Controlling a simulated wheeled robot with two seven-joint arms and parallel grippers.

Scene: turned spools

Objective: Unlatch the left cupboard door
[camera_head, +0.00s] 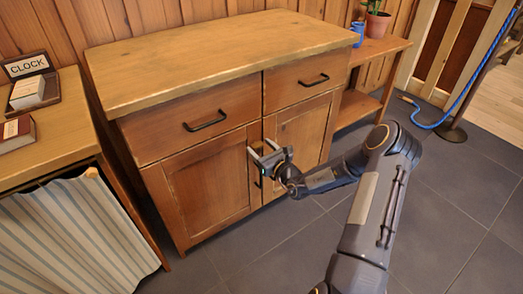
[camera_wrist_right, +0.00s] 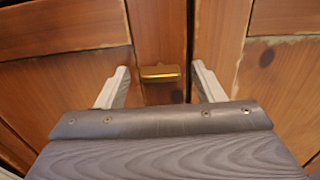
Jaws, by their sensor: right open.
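The left cupboard door (camera_head: 205,183) is a framed wooden panel on the front of a wooden cabinet and looks shut. My right gripper (camera_head: 265,150) is in front of the seam between the two doors, near their top. In the right wrist view its two pale fingers (camera_wrist_right: 161,88) are apart, with a small brass latch (camera_wrist_right: 160,73) seen between and beyond them. The fingers hold nothing, and I cannot tell whether they touch the doors. The latch is hidden behind the gripper in the head view. My left gripper is out of view.
The right cupboard door (camera_head: 300,135) looks shut. Two drawers with dark handles (camera_head: 205,121) sit above the doors. A side table (camera_head: 40,125) with a book (camera_head: 16,132) and a curtain (camera_head: 75,235) stands at left. The tiled floor (camera_head: 440,220) at right is mostly clear.

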